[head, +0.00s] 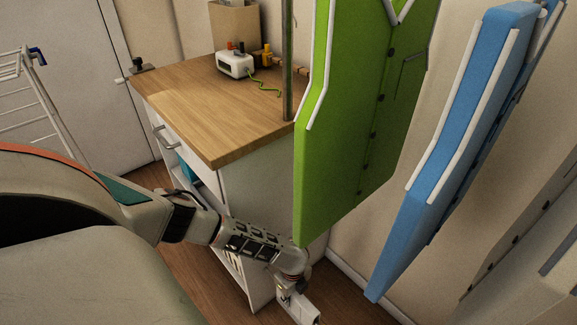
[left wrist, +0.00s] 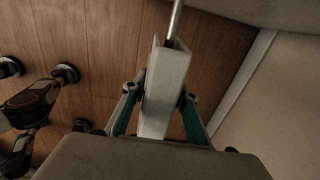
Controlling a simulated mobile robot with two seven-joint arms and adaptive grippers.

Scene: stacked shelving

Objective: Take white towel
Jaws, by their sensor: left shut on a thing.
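The fingers and the towel are not clear there. My right gripper is not in view.
A wooden-topped cabinet (head: 185,95) carries a small white device (head: 235,65) and a paper bag (head: 234,28). A green garment (head: 345,130) and a blue garment (head: 450,130) hang close on the right. A white drying rack (head: 40,110) stands at left. Wooden floor (left wrist: 92,40) lies below.

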